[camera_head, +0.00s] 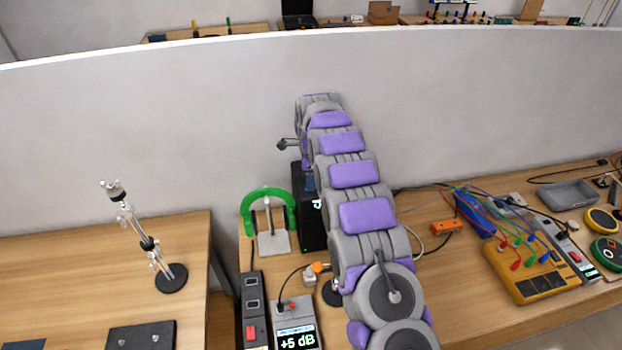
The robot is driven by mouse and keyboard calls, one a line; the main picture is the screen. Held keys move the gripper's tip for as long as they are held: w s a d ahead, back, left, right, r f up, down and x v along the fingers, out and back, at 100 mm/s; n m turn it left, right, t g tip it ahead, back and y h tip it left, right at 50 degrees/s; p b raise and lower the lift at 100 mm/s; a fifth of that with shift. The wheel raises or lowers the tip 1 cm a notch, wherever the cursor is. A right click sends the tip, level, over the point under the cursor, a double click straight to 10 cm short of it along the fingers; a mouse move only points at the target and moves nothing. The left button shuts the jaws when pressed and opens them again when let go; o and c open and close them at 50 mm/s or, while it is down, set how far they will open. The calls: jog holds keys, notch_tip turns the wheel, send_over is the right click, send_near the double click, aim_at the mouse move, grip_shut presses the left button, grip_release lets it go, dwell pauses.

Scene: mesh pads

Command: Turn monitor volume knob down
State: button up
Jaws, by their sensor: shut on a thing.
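The monitor is a black box-shaped speaker (309,226), upright on the right-hand table against the white partition. A small green mark shows on it, partly behind my arm. My arm reaches over the table and bends down at its far end. My gripper (308,180) is at the upper part of the monitor, mostly hidden by my arm links. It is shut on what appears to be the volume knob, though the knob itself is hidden. A grey meter (296,325) in front reads "+5 dB".
A green arch on a stand (268,214) is close left of the monitor. A black strip device (253,310) lies in front. At right are a yellow box with cables (538,276), an orange box (447,227) and a grey tray (568,194). A metal stand (170,277) is on the left table.

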jog(key=o, duration=1)
jog(key=shift+o, duration=0.2)
notch_tip(320, 180, up, 17)
jog(key=p, duration=0.7)
jog(key=shift+r, duration=0.15)
jog(key=shift+w, duration=0.1)
